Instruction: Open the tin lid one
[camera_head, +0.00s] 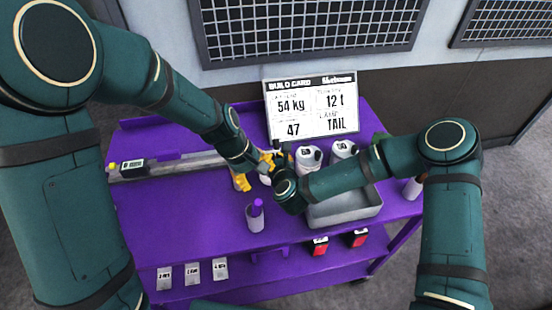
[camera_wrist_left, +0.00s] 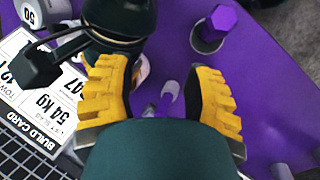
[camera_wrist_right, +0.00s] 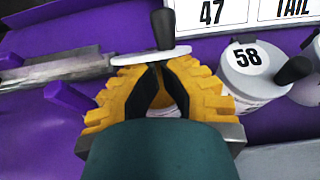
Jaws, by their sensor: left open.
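A white tin (camera_wrist_right: 170,103) with a pale disc lid (camera_wrist_right: 150,56) and black knob (camera_wrist_right: 162,28) stands at my right gripper. My right gripper (camera_wrist_right: 162,68) has its yellow fingers drawn in on the tin's body, just under the lid; the fingers hide much of the tin. In the head view the right gripper (camera_head: 270,160) is partly hidden by its own arm. My left gripper (camera_head: 242,180) is open and empty, close beside the tin. In the left wrist view its fingers (camera_wrist_left: 160,72) are spread, and the right gripper hides most of the tin.
More white tins, including one marked 58 (camera_wrist_right: 245,68), stand to the right, behind a grey tray (camera_head: 345,212). The build card (camera_head: 312,108) stands at the back. A grey cup (camera_head: 255,222) with a purple piece stands in front. The purple tabletop (camera_head: 190,215) at front left is clear.

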